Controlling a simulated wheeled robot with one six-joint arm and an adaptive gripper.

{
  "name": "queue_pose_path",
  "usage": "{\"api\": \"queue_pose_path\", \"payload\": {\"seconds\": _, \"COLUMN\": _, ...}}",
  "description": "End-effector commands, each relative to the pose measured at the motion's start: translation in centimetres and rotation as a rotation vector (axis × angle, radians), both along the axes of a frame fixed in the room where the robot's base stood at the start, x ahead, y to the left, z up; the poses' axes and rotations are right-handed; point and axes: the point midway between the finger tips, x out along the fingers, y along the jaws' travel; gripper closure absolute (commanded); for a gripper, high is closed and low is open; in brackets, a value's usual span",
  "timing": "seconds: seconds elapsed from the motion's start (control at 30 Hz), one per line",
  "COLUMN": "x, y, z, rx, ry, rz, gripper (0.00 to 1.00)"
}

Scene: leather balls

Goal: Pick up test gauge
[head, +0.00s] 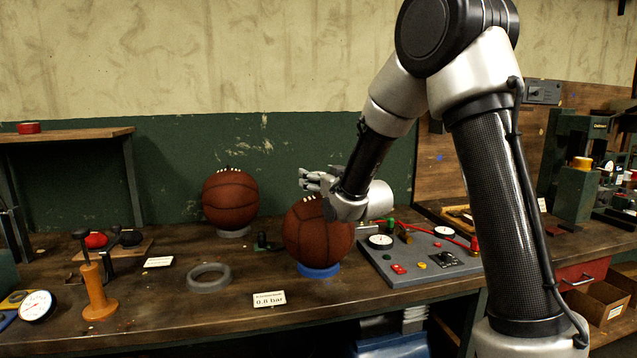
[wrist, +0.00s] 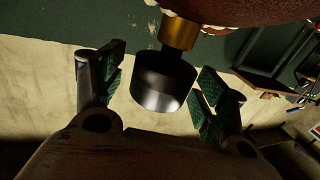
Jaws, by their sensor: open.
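In the wrist view a dark cylinder (wrist: 163,85) with a brass collar (wrist: 179,32) sits between my open fingers, apart from both green pads. It looks like the test gauge, but no dial face shows. The brass end points to a brown leather ball (wrist: 235,9) at the top edge; whether it touches cannot be told. In the head view my gripper (head: 312,180) is at the top of the front ball (head: 318,240), which sits on a blue ring (head: 318,271). The cylinder is not clearly visible there.
A second ball (head: 230,200) stands behind left. A grey panel (head: 420,262) with dials is at right. A 0.8 bar card (head: 269,299) stands in front.

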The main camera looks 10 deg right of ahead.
Motion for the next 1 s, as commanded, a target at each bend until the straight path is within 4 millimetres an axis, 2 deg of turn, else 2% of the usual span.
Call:
{"api": "queue_pose_path", "payload": {"seconds": 0.1, "x": 0.0, "y": 0.0, "z": 0.0, "rx": 0.0, "ry": 0.0, "rz": 0.0, "gripper": 0.27}}
{"api": "queue_pose_path", "payload": {"seconds": 0.13, "x": 0.0, "y": 0.0, "z": 0.0, "rx": 0.0, "ry": 0.0, "rz": 0.0, "gripper": 0.3}}
{"api": "queue_pose_path", "payload": {"seconds": 0.33, "x": 0.0, "y": 0.0, "z": 0.0, "rx": 0.0, "ry": 0.0, "rz": 0.0, "gripper": 0.67}}
{"api": "queue_pose_path", "payload": {"seconds": 0.4, "x": 0.0, "y": 0.0, "z": 0.0, "rx": 0.0, "ry": 0.0, "rz": 0.0, "gripper": 0.74}}
{"api": "queue_pose_path", "payload": {"seconds": 0.47, "x": 0.0, "y": 0.0, "z": 0.0, "rx": 0.0, "ry": 0.0, "rz": 0.0, "gripper": 0.74}}
{"api": "queue_pose_path", "payload": {"seconds": 0.5, "x": 0.0, "y": 0.0, "z": 0.0, "rx": 0.0, "ry": 0.0, "rz": 0.0, "gripper": 0.78}}
{"api": "queue_pose_path", "payload": {"seconds": 0.73, "x": -0.1, "y": 0.0, "z": 0.6, "rx": 0.001, "ry": -0.003, "rz": 0.0, "gripper": 0.78}}
{"api": "queue_pose_path", "payload": {"seconds": 0.87, "x": -0.1, "y": 0.0, "z": 2.7, "rx": 0.001, "ry": -0.006, "rz": 0.0, "gripper": 0.78}}
{"api": "queue_pose_path", "payload": {"seconds": 1.0, "x": -0.1, "y": 0.0, "z": 5.8, "rx": 0.001, "ry": -0.007, "rz": 0.0, "gripper": 0.78}}
